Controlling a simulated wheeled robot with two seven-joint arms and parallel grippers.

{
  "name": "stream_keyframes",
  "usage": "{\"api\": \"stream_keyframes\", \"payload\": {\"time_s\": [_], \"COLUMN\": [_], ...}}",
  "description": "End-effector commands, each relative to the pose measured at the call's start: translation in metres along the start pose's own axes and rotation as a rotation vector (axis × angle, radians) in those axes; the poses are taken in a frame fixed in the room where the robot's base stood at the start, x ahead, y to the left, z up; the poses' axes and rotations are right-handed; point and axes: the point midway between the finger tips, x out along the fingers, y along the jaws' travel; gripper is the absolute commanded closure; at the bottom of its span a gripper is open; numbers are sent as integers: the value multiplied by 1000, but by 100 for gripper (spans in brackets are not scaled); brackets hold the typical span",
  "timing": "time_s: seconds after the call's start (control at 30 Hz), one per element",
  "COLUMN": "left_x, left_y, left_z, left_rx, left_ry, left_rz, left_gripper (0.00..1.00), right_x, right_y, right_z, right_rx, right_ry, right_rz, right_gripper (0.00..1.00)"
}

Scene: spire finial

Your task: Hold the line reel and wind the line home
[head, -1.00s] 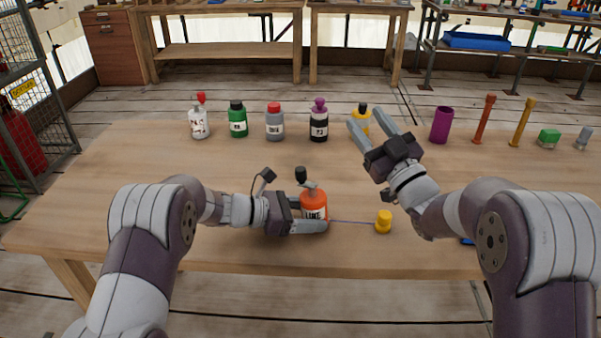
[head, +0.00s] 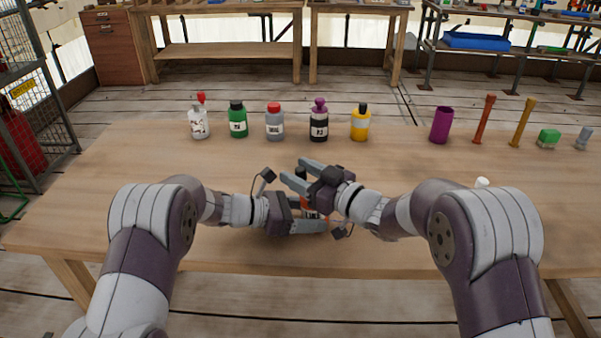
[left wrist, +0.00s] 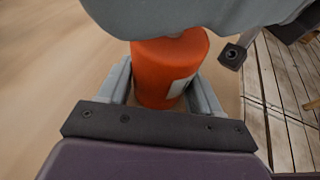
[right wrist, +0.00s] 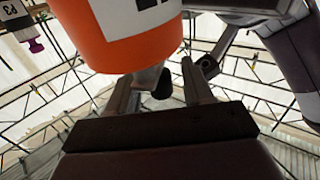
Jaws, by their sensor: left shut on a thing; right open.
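The orange line reel (head: 304,209) stands on the table near its front edge, with my left gripper (head: 311,216) shut around its body. In the left wrist view the reel (left wrist: 160,72) sits between both fingers. My right gripper (head: 294,171) is open at the top of the reel and hides much of it in the head view. In the right wrist view the crank's black knob (right wrist: 163,84) lies between the open fingers, and the reel body (right wrist: 140,45) is close beside them. I cannot tell whether a finger touches the crank. The line and its yellow end piece are hidden.
A row of bottles stands behind, including a green one (head: 238,120) and a yellow one (head: 360,122). A purple cup (head: 441,124) and several small items stand back right. The table's left side is clear.

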Motion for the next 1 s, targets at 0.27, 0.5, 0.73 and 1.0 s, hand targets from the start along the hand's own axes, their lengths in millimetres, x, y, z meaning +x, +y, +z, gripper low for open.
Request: {"api": "stream_keyframes", "payload": {"time_s": [0.27, 0.5, 0.73, 1.0], "left_x": [0, 0, 0, 0], "left_y": [0, 0, 0, 0], "left_z": [0, 0, 0, 0], "left_rx": [0, 0, 0, 0], "left_ry": [0, 0, 0, 0], "left_rz": [0, 0, 0, -1], "left_gripper": [53, 53, 53, 53], "right_x": [1, 1, 2, 3], "right_y": [0, 0, 0, 3], "right_z": [0, 0, -1, -2], "right_rx": [0, 0, -4, -18], "right_ry": [1, 0, 2, 5], "right_rz": [0, 0, 34, 197], "right_gripper": [59, 100, 100, 100]}}
